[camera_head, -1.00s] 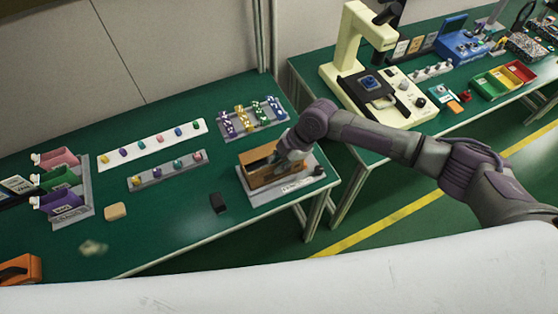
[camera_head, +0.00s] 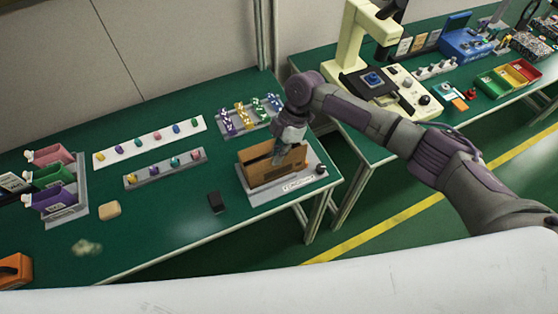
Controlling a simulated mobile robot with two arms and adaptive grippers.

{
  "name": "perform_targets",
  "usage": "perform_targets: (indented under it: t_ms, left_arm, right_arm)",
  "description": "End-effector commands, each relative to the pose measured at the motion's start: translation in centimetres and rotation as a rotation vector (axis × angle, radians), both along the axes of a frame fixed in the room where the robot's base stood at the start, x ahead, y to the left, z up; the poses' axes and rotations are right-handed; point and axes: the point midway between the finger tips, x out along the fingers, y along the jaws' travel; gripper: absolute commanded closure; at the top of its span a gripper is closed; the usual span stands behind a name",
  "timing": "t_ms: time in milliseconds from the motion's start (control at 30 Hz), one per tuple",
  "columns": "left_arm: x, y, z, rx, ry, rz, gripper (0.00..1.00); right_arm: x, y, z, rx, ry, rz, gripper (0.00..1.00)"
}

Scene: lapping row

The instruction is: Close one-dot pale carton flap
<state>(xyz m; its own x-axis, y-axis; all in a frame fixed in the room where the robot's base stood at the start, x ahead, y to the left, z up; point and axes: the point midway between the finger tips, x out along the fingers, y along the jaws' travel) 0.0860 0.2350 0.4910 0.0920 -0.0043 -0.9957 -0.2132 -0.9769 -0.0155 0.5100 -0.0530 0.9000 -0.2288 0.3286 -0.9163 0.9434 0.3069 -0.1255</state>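A brown open-topped carton (camera_head: 262,175) sits on a pale grey base plate (camera_head: 258,199) with a white label, near the right end of the green table. A brown panel (camera_head: 294,160), which looks like a raised flap, stands up at the carton's right part. My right gripper (camera_head: 278,153) points down at the carton's far side, close to or touching this panel. Its fingertips are partly hidden, so I cannot tell whether they are open or shut. No dot mark can be made out on the carton. My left gripper is not in view.
A tray with coloured bottles (camera_head: 243,118) stands just behind the carton. Two strips with coloured knobs (camera_head: 150,143) (camera_head: 166,167) and a rack of coloured bins (camera_head: 66,200) are further left.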

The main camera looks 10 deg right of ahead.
Motion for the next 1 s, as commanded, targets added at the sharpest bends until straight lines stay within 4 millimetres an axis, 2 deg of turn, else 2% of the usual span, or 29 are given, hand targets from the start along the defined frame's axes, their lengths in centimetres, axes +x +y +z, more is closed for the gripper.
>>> perform_targets:
  t_ms: [33,100,400,600,1000]
  left_arm:
    - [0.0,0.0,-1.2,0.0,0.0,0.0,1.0]
    - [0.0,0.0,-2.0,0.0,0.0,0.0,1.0]
    - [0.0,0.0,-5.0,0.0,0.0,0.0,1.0]
    - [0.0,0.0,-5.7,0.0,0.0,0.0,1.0]
    - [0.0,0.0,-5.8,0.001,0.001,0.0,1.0]
  right_arm:
    - [0.3,0.2,-0.6,-0.009,0.032,-0.002,1.0]
    - [0.5,0.3,-0.6,-0.023,0.078,-0.001,1.0]
    - [0.9,0.4,-0.6,-0.074,0.232,0.0,1.0]
    - [1.1,0.4,-0.4,-0.09,0.278,0.001,1.0]
    - [1.1,0.3,-0.3,-0.094,0.288,0.0,1.0]
